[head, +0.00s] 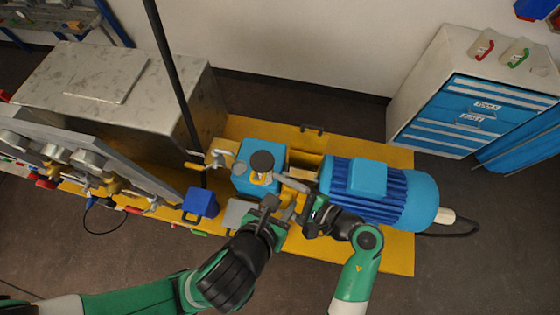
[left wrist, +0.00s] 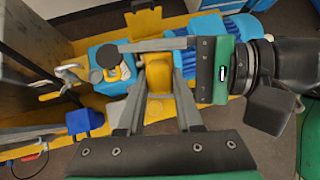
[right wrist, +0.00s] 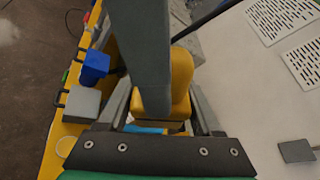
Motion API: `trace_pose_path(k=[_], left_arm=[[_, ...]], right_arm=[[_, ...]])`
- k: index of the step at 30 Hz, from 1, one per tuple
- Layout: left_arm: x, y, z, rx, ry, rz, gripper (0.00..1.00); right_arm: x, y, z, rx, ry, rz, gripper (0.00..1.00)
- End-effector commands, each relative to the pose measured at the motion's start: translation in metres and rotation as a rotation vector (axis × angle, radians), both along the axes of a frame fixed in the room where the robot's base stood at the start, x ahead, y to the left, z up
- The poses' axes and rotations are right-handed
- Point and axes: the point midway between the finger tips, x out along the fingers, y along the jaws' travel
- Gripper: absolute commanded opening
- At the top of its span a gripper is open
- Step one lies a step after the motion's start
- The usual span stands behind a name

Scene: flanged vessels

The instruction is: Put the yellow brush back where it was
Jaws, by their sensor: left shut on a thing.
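My left gripper (head: 285,202) reaches in from the lower left, above the front of the yellow base. In the left wrist view its fingers (left wrist: 158,75) are closed around a rounded yellow piece (left wrist: 158,82), which appears to be the yellow brush. My right gripper (head: 306,206) is directly beside it, with one finger (left wrist: 160,45) crossing beyond the left fingertips. In the right wrist view the yellow piece (right wrist: 181,75) lies between its spread fingers; contact is unclear. A left finger (right wrist: 147,50) blocks much of that view. The brush is mostly hidden in the head view.
A blue motor (head: 375,190) and blue pump housing (head: 258,165) with a black cap stand on the yellow base (head: 400,260). A drawer cabinet (head: 460,110) is at the right. A dark pole (head: 170,70) rises at left.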

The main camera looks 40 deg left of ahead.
Motion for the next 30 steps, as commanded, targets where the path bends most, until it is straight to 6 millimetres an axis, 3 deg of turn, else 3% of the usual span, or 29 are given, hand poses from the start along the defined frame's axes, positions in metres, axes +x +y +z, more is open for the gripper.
trace_pose_path(k=[2,10,11,16,26,30], left_arm=[[0.000,0.000,0.000,0.000,-0.001,0.000,0.00],[0.000,0.000,0.000,0.000,-0.001,0.000,0.00],[0.000,0.000,0.000,0.000,-0.001,0.000,0.36],[0.000,0.000,0.000,0.000,0.000,0.000,0.67],[0.002,0.001,0.002,0.000,-0.013,0.008,0.69],[0.019,0.012,0.024,0.010,-0.125,0.068,0.69]], right_arm=[[0.000,0.000,0.000,0.000,0.000,0.000,0.50],[0.000,0.000,0.000,0.000,0.000,0.000,0.01],[0.000,0.000,0.000,0.001,0.000,0.001,0.00],[0.000,0.000,0.000,0.001,0.000,0.001,0.00],[0.000,0.000,0.000,0.001,0.000,0.001,0.00],[0.000,0.000,0.000,0.000,0.000,0.000,0.00]])
